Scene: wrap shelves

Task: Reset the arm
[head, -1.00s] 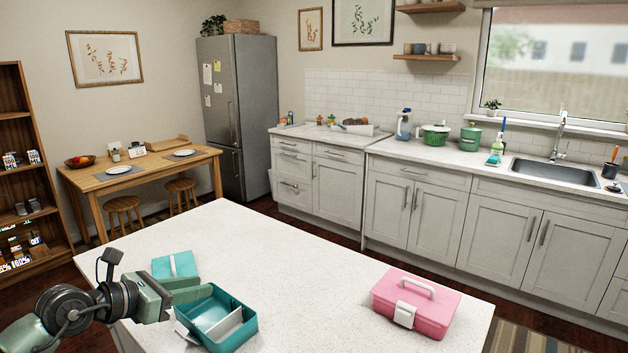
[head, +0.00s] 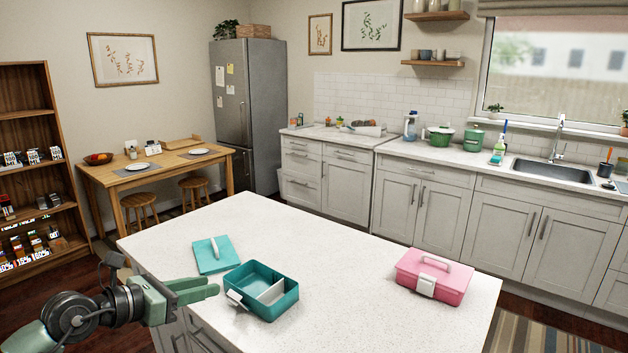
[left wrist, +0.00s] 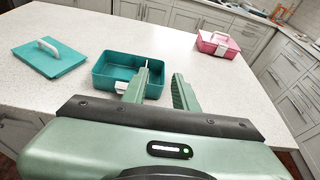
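My left gripper (head: 205,290) is at the lower left of the head view, at the island's near-left edge. My right gripper is not in view.
A closed pink box (head: 434,276) stands at the right of the white island counter (head: 340,250). The counter between the boxes is clear. A wooden shelf (head: 35,160) and a dining table (head: 160,175) stand at the left. A sink counter (head: 450,155) runs along the back.

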